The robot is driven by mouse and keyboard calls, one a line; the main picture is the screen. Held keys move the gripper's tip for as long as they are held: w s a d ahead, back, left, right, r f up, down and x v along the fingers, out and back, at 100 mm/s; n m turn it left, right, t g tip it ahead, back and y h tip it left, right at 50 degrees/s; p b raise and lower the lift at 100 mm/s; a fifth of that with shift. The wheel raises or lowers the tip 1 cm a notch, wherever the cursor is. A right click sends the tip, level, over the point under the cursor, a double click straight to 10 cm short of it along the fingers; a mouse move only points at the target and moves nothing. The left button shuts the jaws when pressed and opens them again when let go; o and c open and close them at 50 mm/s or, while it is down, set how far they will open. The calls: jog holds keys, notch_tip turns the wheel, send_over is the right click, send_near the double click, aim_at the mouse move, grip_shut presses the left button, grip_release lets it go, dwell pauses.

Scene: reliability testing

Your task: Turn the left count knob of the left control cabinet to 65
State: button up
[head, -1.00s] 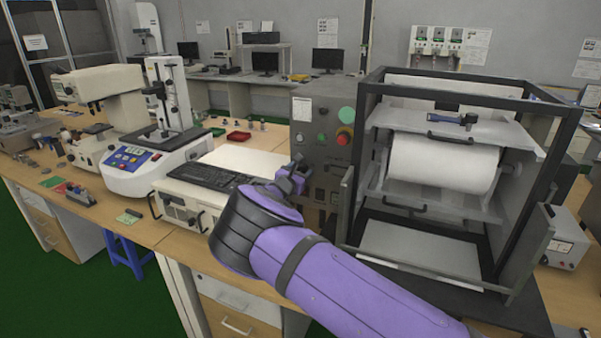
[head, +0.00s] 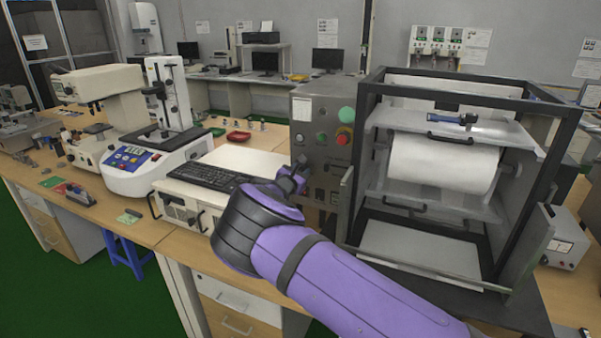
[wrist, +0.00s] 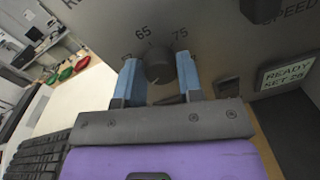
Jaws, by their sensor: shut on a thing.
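The grey control cabinet (head: 322,128) stands left of the black-framed machine in the head view. In the wrist view its panel (wrist: 205,40) fills the top. The dark round count knob (wrist: 159,66) sits on this panel below the printed numbers 65 and 75. A thin mark at the knob's top is too small to read exactly against the scale. My gripper (wrist: 157,82) has its two blue fingers on either side of the knob, shut on it. In the head view my gripper (head: 291,178) is at the cabinet's lower left, and the knob is hidden there.
A small display (wrist: 287,72) reads "READY" and "SET 26" at the right of the wrist view. A second dark knob (wrist: 262,10) is at the top, by "SPEED". A keyboard (head: 208,177) lies left of my arm. The black-framed machine (head: 365,100) stands close on the right.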

jog(key=m, duration=0.5)
jog(key=shift+m, duration=0.4)
jog(key=m, duration=0.5)
jog(key=shift+d+f+y, duration=0.1)
jog(key=shift+y, duration=0.3)
jog(key=m, duration=0.6)
jog(key=shift+s+f, duration=0.1)
jog(key=m, duration=0.5)
jog(key=shift+f+y, duration=0.1)
jog(key=shift+y, duration=0.2)
jog(key=o, duration=0.9)
jog(key=v, duration=1)
jog(key=shift+s, duration=0.35)
